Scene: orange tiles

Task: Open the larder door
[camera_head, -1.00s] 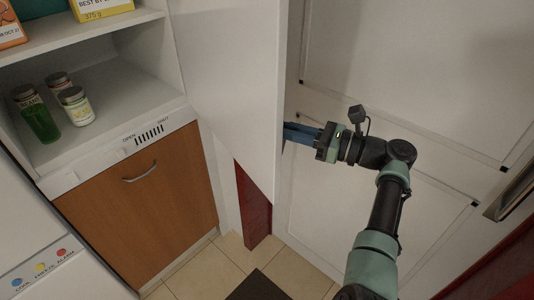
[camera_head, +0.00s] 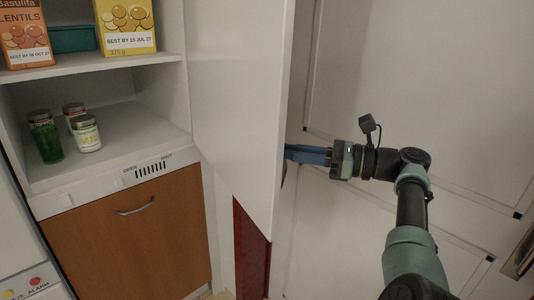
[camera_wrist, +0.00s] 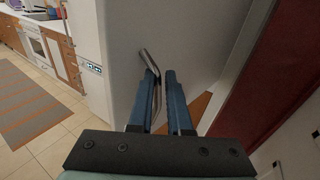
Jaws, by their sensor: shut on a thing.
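The white larder door (camera_head: 236,90) stands swung wide open in the head view, with the shelves showing to its left. It also fills the upper middle of the wrist view (camera_wrist: 190,40). My gripper (camera_head: 288,153) is at the door's outer side, by its right edge. In the wrist view my blue fingers (camera_wrist: 163,75) are closed around the metal door handle (camera_wrist: 147,60). The handle is hidden behind the door edge and fingers in the head view.
The open cupboard holds a lentils box (camera_head: 24,34), a yellow box (camera_head: 126,27) and jars (camera_head: 85,133). A wooden drawer front (camera_head: 130,240) is below. A white panelled wall (camera_head: 420,70) stands close behind my arm. The wrist view shows open tiled floor with a striped rug (camera_wrist: 35,105).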

